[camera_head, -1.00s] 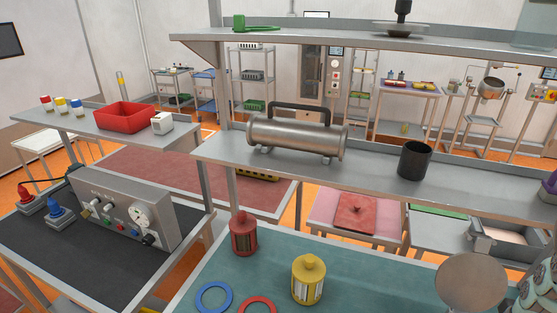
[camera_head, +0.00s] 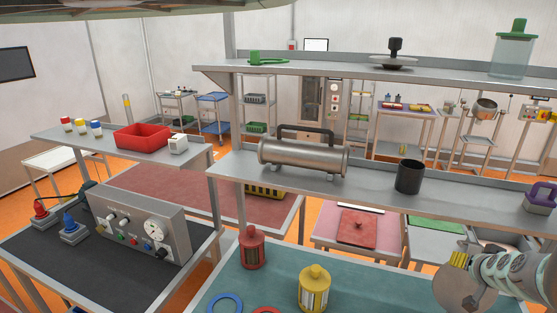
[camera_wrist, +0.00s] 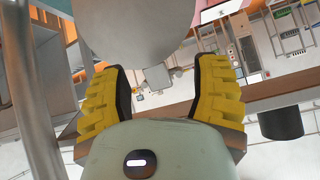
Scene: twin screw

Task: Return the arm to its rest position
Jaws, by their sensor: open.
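My gripper (camera_head: 460,259) shows at the lower right of the head view, at the end of my pale jointed arm. Its yellow padded fingers are above the right part of the green-topped bench (camera_head: 385,290). In the wrist view my gripper (camera_wrist: 160,85) has its two yellow fingers wide apart, and nothing is held between them.
A red canister (camera_head: 252,250) and a yellow canister (camera_head: 314,288) stand on the green bench. The shelf behind holds a metal cylinder (camera_head: 300,157), a dark cup (camera_head: 409,177) and a purple object (camera_head: 540,197). A control box (camera_head: 140,222) stands at left.

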